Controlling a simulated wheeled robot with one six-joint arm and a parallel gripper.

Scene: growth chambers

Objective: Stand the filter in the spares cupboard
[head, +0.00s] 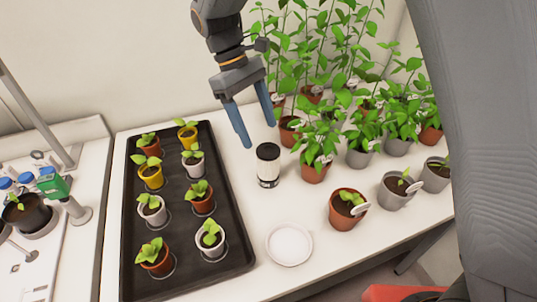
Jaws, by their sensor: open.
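A small upright cylinder (268,166) with a black top and a pale body stands on the white bench, right of the black tray. It may be the filter; I cannot tell for sure. My gripper (258,133) points down with its two blue fingers apart and nothing between them. Its fingertips show just above the cylinder in the picture, and I cannot tell how far apart they are in depth. No spares cupboard is in view.
Left of the cylinder is a black tray (190,278) of several potted seedlings. A white saucer (289,244) lies in front. Several potted plants (345,130) crowd the right and back. Equipment (40,200) stands on another bench at the left.

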